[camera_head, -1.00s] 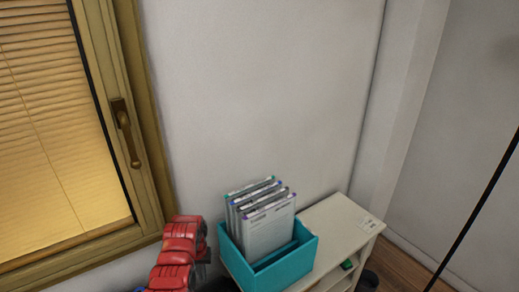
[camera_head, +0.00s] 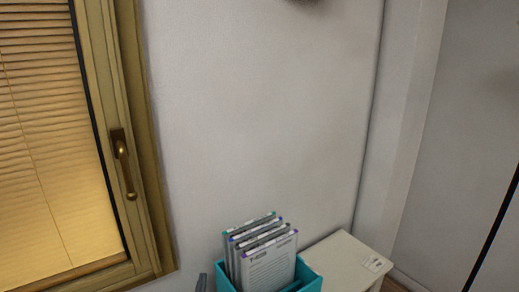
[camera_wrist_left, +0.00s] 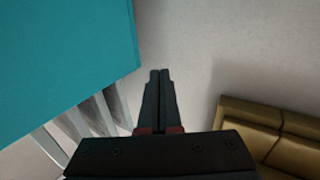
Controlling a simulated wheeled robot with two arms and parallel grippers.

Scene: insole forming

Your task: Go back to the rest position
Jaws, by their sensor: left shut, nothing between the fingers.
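My left gripper (camera_wrist_left: 159,76) is shut, its two dark fingers pressed together with nothing between them. The teal box (camera_head: 312,284) holds several upright grey-white folders (camera_head: 268,265) with coloured top edges. In the left wrist view the teal box (camera_wrist_left: 60,60) fills the upper left, beside the fingers and apart from them. The rest of my left arm is out of the head view. My right gripper is not in view.
A window with a wooden frame (camera_head: 150,225) and blinds is at the left. Bare wall (camera_head: 255,120) lies behind. A brown frame (camera_wrist_left: 270,125) shows right of the fingers in the wrist view.

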